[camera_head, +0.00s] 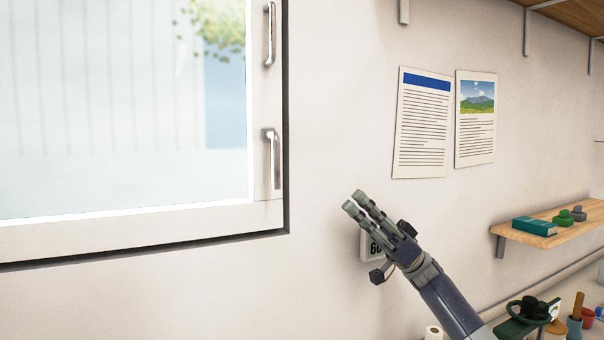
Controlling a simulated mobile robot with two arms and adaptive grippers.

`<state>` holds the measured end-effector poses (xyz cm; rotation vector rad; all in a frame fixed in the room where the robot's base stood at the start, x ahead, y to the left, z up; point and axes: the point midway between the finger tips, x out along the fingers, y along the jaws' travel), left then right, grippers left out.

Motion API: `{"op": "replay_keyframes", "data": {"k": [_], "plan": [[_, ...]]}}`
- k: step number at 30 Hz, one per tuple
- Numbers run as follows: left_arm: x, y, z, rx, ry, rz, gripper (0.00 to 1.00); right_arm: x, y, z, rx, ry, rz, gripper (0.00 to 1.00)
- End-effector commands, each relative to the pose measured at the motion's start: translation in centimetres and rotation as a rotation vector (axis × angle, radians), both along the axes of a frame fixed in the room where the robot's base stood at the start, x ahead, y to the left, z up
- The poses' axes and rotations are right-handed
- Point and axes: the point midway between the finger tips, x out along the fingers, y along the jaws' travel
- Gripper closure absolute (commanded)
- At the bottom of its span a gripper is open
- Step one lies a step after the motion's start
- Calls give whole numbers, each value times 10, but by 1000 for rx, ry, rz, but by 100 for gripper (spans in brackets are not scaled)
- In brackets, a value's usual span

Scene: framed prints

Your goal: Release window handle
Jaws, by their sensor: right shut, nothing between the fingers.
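The window (120,110) fills the left of the head view, with a white frame and dark outer edge. A metal window handle (273,158) sits on the right side of the frame, pointing down. A second metal handle (270,35) is above it, near the top of the view. My right gripper (354,202) is below and to the right of the lower handle, apart from it, in front of the wall. Its fingers are close together and hold nothing. My left gripper is not in view.
Two printed sheets (422,125) (475,120) hang on the wall to the right. A small white device (368,248) with dark digits is partly hidden behind my right gripper. A wooden shelf (550,228) holds a teal book (534,226). Several items stand at the lower right. The wall between window and sheets is clear.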

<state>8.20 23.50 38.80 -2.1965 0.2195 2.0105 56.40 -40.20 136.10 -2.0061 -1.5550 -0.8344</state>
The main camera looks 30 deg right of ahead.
Motion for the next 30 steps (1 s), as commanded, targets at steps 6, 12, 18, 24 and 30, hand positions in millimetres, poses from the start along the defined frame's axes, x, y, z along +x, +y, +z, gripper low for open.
{"op": "replay_keyframes", "data": {"k": [6, 12, 18, 24, 30], "plan": [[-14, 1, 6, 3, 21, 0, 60, 2, 8, 10, 1, 0, 1, 100], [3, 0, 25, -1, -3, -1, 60, 8, 33, 38, 0, -2, 4, 100], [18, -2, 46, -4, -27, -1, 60, 15, 63, 69, 1, -2, 3, 100], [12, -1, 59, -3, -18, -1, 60, 24, 92, 74, 2, 2, 3, 100], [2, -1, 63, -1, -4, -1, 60, 27, 106, 72, 1, 1, 1, 100]]}}
